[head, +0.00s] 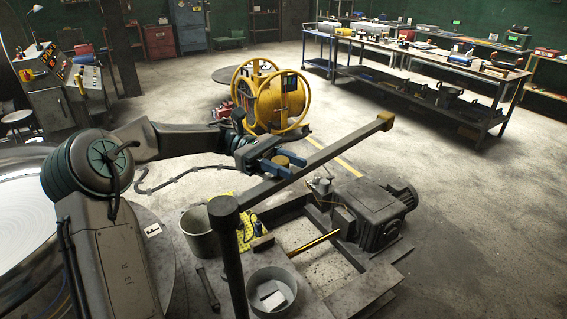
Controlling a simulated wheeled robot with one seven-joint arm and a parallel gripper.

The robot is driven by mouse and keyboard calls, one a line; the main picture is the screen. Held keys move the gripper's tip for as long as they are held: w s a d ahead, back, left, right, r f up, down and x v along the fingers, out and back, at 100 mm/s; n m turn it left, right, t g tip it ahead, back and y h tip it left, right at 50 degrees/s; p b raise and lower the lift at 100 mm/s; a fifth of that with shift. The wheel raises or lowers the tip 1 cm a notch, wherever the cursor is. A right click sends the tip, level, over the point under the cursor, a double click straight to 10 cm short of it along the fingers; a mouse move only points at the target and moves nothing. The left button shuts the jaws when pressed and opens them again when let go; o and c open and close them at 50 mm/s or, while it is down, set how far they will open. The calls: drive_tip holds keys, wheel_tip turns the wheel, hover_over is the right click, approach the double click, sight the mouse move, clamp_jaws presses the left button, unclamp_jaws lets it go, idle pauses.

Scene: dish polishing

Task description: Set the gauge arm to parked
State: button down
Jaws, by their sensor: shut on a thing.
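The gauge arm (330,154) is a long dark bar. It runs from the top of an upright post (228,240) at lower centre to a yellowish block (385,121) at its far end, up and to the right. My gripper (286,164) is beside the middle of the bar, with its blue fingers shut around a short brass-coloured knob (282,160). The knob appears to belong to the gauge arm, but its attachment is hidden. Any mark for the parked position cannot be made out.
Below the bar is a floor frame with a dark motor (375,215), a bucket (199,232) and a round pan (271,292). A yellow drum (285,98) stands behind my gripper. A large pale disc (30,225) is at left. Open floor lies to the right.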

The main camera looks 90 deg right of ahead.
drive_tip(key=shift+f, duration=0.1)
drive_tip(key=c, duration=0.9)
unclamp_jaws()
drive_tip(key=shift+a, duration=0.1)
drive_tip(key=shift+c, duration=0.2)
drive_tip(key=shift+w, duration=0.1)
drive_tip(key=b+v, duration=0.1)
drive_tip(key=v, duration=1.3)
drive_tip(key=shift+b, duration=0.3)
drive_tip(key=shift+a, duration=0.1)
